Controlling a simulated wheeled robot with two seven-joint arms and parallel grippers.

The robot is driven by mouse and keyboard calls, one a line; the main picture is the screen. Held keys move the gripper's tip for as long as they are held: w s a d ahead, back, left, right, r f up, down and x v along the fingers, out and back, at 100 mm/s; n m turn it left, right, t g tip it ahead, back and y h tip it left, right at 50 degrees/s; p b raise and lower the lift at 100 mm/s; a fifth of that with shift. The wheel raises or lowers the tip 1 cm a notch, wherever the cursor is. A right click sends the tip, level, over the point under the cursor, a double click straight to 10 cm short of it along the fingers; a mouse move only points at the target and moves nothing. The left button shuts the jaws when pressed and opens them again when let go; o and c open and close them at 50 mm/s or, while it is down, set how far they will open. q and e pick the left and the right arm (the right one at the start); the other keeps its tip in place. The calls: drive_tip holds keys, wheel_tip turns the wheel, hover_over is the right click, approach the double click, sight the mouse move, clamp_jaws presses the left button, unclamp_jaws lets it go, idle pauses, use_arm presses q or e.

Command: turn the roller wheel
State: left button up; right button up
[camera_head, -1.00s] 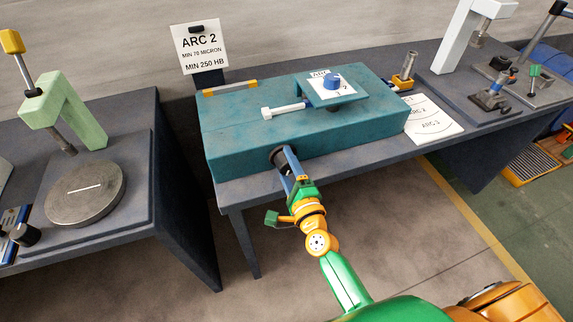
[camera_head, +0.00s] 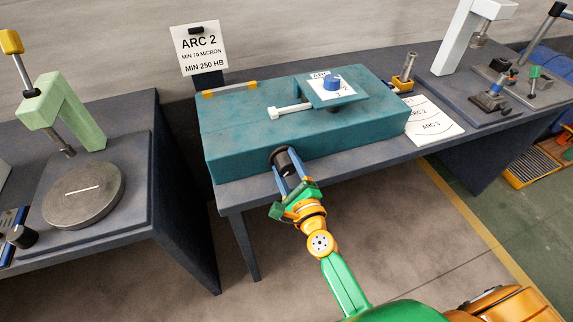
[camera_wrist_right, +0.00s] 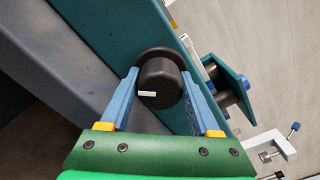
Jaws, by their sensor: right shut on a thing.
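The roller wheel (camera_head: 283,160) is a short dark cylinder on the front face of the teal bender box (camera_head: 235,150). In the right wrist view the wheel (camera_wrist_right: 160,85) shows its round end with a small white mark, lying roughly horizontal. My right gripper (camera_head: 288,168) is shut on the wheel, with one blue finger on each side of it. On top of the box are a teal plate with a paper label and blue knob (camera_head: 332,83), and a white bar (camera_head: 288,110). My left gripper is not in view.
The box stands on a dark grey bench (camera_head: 380,150). An arc chart sheet (camera_head: 432,120) lies right of it, and an "ARC 2" sign (camera_head: 198,48) stands behind. Another bench with a round plate (camera_head: 85,195) is at left. The floor in front is free.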

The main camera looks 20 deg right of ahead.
sight(288, 170)
drive_tip(key=shift+r, duration=0.1)
drive_tip(key=o, duration=1.4)
drive_tip(key=shift+w, duration=0.1)
drive_tip(key=shift+c, duration=0.2)
drive_tip(key=s+b, duration=0.1)
drive_tip(key=s, duration=0.6)
drive_tip(key=shift+s+d, duration=0.1)
